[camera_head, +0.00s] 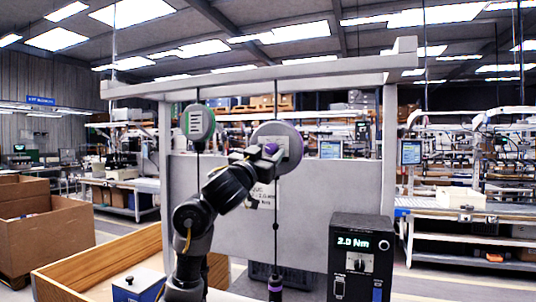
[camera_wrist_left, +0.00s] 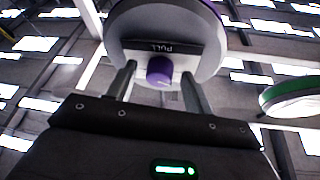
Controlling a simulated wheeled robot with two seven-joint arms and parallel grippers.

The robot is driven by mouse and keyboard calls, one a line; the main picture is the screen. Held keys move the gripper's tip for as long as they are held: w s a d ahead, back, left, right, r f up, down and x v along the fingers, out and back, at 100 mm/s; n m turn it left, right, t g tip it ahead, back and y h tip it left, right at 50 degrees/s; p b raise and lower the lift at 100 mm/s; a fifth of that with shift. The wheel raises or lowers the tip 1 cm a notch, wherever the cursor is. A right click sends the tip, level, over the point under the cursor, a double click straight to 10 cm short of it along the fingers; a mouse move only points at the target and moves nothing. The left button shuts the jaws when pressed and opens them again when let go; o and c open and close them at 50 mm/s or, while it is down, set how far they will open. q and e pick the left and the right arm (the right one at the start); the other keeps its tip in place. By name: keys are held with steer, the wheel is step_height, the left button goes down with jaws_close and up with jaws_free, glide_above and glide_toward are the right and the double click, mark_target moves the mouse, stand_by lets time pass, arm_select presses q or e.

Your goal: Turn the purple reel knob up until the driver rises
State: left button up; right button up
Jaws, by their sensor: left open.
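The purple-rimmed reel (camera_head: 290,139) hangs from the overhead beam, with a purple knob (camera_head: 271,148) on its face. In the left wrist view the knob (camera_wrist_left: 159,70) sits below a "PULL" label on the reel (camera_wrist_left: 205,48). My left gripper (camera_head: 264,153) is at the reel's face. Its fingers are open, one on each side of the knob, with a visible gap on both sides. A cord runs down from the reel to the driver (camera_head: 275,287), which has a purple band and hangs low, cut off by the bottom edge. My right gripper is not in view.
A green-rimmed reel (camera_head: 198,122) hangs left of the purple one, close to my left arm. A dark control box (camera_head: 360,258) reading "2.0 Nm" stands at right. A grey panel (camera_head: 335,200) is behind. A wooden-edged bin (camera_head: 100,262) lies at lower left.

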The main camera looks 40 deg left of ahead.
arm_select(q)
steer(key=c, duration=1)
steer(key=shift+o, duration=0.2)
steer(key=shift+r+m+h+p, duration=0.2)
steer(key=shift+m+h+p, duration=0.2)
steer(key=shift+m+p, duration=0.45)
steer(key=m+h+p, duration=0.1)
steer(key=m+p, duration=0.3)
steer(key=shift+s+a+r+h, duration=0.1)
steer(key=shift+a+r+h, duration=0.1)
steer(key=shift+h, duration=0.2)
steer(key=m+g+h+p, duration=0.1)
steer(key=m+p, duration=0.1)
steer(key=m, duration=0.1)
steer(key=shift+m+h, duration=0.25)
steer(key=shift+h, duration=0.05)
steer(key=shift+f+m+g+h+p, duration=0.1)
steer(key=shift+m+g+h+p, duration=0.3)
steer(key=shift+m+p, duration=0.45)
steer(key=shift+f+m, duration=0.1)
steer(key=shift+m, duration=0.15)
